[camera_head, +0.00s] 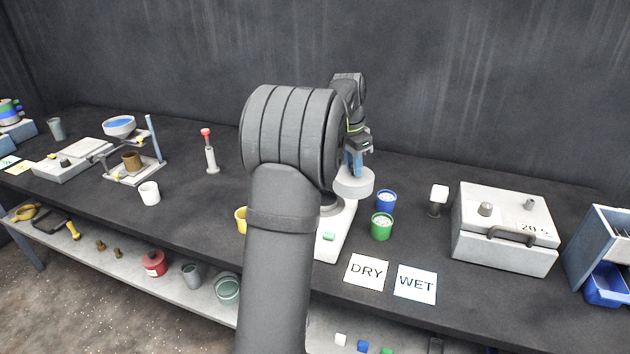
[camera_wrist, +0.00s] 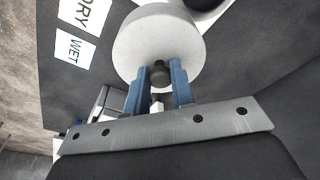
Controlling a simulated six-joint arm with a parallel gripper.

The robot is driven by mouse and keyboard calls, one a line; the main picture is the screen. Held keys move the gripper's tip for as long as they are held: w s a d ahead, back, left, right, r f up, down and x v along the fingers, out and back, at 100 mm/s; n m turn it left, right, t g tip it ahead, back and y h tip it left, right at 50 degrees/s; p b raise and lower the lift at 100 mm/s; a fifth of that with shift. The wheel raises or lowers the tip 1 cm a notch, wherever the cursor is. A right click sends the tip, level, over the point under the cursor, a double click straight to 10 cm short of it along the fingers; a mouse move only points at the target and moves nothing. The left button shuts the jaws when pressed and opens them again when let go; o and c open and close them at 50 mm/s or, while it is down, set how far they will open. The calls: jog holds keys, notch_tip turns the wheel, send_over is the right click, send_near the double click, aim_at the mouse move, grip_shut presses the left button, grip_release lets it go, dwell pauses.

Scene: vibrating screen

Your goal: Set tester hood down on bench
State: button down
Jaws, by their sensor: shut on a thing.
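The tester hood (camera_head: 353,183) is a pale grey round cap with a dark knob on top. My gripper (camera_head: 355,162) points down, with its blue fingers shut on the knob. In the wrist view the hood (camera_wrist: 140,45) hangs level in front of the fingertips (camera_wrist: 160,74), the knob between them. The hood appears held above the bench (camera_head: 420,180), by the upper right of the white tester base (camera_head: 338,232); the exact gap below it cannot be told. My arm hides much of the base and the bench on its left.
Blue (camera_head: 386,200) and green (camera_head: 381,227) cups stand close to the right of the hood. DRY (camera_head: 366,271) and WET (camera_head: 415,283) cards lie in front. A small white-topped item (camera_head: 438,198) and a grey box (camera_head: 505,228) are further right. Bench behind the cups is clear.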

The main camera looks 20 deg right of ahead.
jog(key=shift+w+a+f+n+t, duration=0.15)
jog(key=shift+w+a+f+n, duration=1.2)
jog(key=shift+w+a+f, duration=1.65)
jog(key=shift+w+a+f+n+t, duration=0.2)
jog(key=shift+w+a+f+n, duration=1.6)
jog(key=shift+w+a, duration=1.85)
jog(key=shift+w+a+f+n+t, duration=0.15)
jog(key=shift+w+a+f+n, duration=0.8)
jog(key=shift+w+a+f, duration=2.45)
jog(key=shift+w+d+r, duration=0.3)
jog(key=shift+w+d, duration=0.25)
jog(key=shift+d, duration=0.15)
jog(key=c, duration=1.2)
grip_release()
jog(key=shift+c, duration=0.2)
notch_tip(320, 180, up, 12)
jog(key=s+a, duration=0.1)
jog(key=shift+s+a, duration=0.15)
